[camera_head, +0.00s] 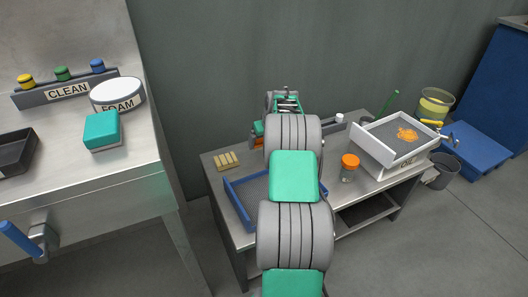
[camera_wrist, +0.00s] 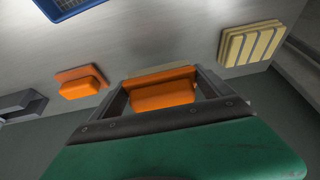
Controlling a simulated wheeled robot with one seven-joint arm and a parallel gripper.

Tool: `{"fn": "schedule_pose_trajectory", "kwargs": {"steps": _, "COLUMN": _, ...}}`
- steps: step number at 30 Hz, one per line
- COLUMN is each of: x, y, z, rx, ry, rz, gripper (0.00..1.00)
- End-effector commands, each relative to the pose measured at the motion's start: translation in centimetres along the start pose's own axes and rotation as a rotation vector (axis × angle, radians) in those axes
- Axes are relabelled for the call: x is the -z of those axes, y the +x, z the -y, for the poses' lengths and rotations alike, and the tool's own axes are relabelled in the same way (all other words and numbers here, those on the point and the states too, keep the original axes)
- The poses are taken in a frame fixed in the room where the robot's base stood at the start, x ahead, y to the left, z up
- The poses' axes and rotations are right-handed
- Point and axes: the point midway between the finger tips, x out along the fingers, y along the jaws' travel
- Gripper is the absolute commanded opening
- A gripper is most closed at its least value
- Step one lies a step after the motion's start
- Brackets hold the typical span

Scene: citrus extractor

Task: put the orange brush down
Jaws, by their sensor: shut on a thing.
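My gripper (camera_wrist: 165,92) is shut on an orange brush (camera_wrist: 164,96), seen between the fingers in the wrist view. A tan edge shows beyond its orange body. It is low by the metal table (camera_wrist: 170,35); I cannot tell whether it touches. A second orange piece (camera_wrist: 80,82) with a flat base lies apart from it, to the left. In the head view my gripper (camera_head: 287,104) is at the table's back edge, partly hidden by my arm. A bit of orange (camera_head: 257,127) shows beside it; I cannot tell which piece that is.
A ribbed tan block (camera_head: 227,160) lies on the table's left, also right in the wrist view (camera_wrist: 252,42). A blue-rimmed tray (camera_head: 238,205) is partly behind my arm. An orange-lidded jar (camera_head: 349,168) and a white OIL box (camera_head: 372,153) stand to the right.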

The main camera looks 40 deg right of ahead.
Motion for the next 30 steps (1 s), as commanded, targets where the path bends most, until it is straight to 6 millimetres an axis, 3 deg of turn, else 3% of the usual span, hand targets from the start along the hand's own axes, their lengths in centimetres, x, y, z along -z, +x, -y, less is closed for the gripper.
{"fn": "schedule_pose_trajectory", "kwargs": {"steps": 4, "x": 0.4, "y": 1.8, "z": -0.3, "rx": -0.001, "ry": 0.001, "rz": -0.001, "gripper": 0.46}}
{"fn": "schedule_pose_trajectory", "kwargs": {"steps": 9, "x": -0.7, "y": 4.2, "z": -0.4, "rx": -0.002, "ry": 0.003, "rz": -0.002, "gripper": 0.46}}
{"fn": "schedule_pose_trajectory", "kwargs": {"steps": 24, "x": -1.1, "y": 4.9, "z": -0.4, "rx": -0.002, "ry": 0.003, "rz": 0.000, "gripper": 0.46}}
{"fn": "schedule_pose_trajectory", "kwargs": {"steps": 25, "x": -1.1, "y": 4.9, "z": -0.4, "rx": -0.001, "ry": 0.004, "rz": 0.000, "gripper": 0.92}}
{"fn": "schedule_pose_trajectory", "kwargs": {"steps": 28, "x": -1.2, "y": 5.0, "z": -0.4, "rx": -0.001, "ry": 0.004, "rz": 0.002, "gripper": 1.00}}
{"fn": "schedule_pose_trajectory", "kwargs": {"steps": 30, "x": -1.3, "y": 5.0, "z": -0.4, "rx": -0.001, "ry": 0.005, "rz": 0.003, "gripper": 1.00}}
